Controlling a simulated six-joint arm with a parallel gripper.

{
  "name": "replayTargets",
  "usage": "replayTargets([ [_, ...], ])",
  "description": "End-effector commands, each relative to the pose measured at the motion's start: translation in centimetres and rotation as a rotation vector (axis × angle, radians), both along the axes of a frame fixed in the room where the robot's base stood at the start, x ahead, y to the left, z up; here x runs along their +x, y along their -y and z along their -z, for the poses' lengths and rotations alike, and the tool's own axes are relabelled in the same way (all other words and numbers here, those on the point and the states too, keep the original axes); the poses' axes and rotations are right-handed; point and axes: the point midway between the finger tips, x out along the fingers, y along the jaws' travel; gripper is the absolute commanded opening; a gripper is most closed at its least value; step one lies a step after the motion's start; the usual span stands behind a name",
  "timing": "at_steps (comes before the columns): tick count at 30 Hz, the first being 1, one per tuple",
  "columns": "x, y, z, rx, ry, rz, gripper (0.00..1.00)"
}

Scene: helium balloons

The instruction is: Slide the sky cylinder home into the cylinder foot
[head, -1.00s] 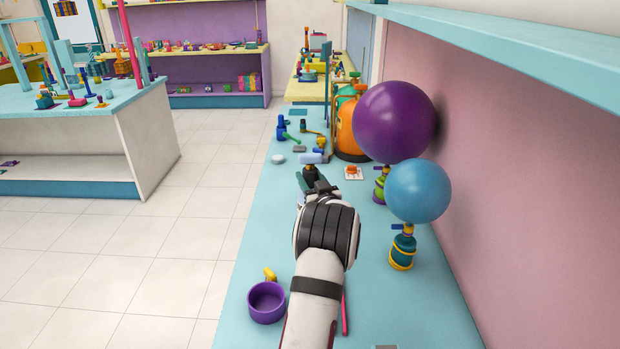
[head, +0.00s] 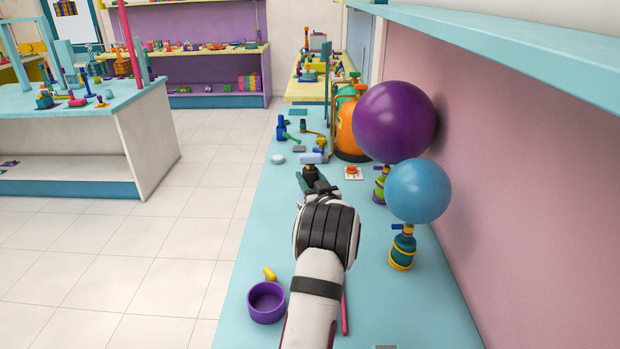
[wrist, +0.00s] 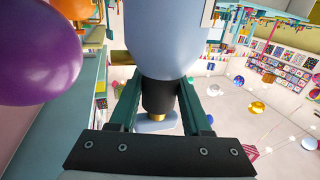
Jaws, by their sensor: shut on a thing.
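My gripper (head: 312,185) is shut around a black neck (wrist: 160,95) in the wrist view, between two dark teal fingers. This neck belongs to the sky cylinder, whose pale blue rounded body (wrist: 165,38) fills the top middle of the wrist view. A gold collar and a pale blue handle (wrist: 157,124) sit at the neck's other end. In the head view a pale blue part (head: 312,158) shows just past my fingertips; the body is mostly hidden. An open purple round cup (head: 267,302) stands at the near left of the counter; it may be the cylinder foot, but I cannot tell.
A purple balloon (head: 394,122) and a blue balloon (head: 417,191) float over small cylinders on the right, by the pink wall. An orange tank (head: 352,133) stands behind. Small items lie at the far left of the counter. The counter (head: 385,305) is mostly clear in front.

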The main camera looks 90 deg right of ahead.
Motion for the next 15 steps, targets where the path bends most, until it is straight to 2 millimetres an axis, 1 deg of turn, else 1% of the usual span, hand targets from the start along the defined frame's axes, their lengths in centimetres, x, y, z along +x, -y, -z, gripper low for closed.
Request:
replayTargets([
  [15, 0.0, 0.0, -1.5, -0.005, 0.0, 0.0, 0.0],
])
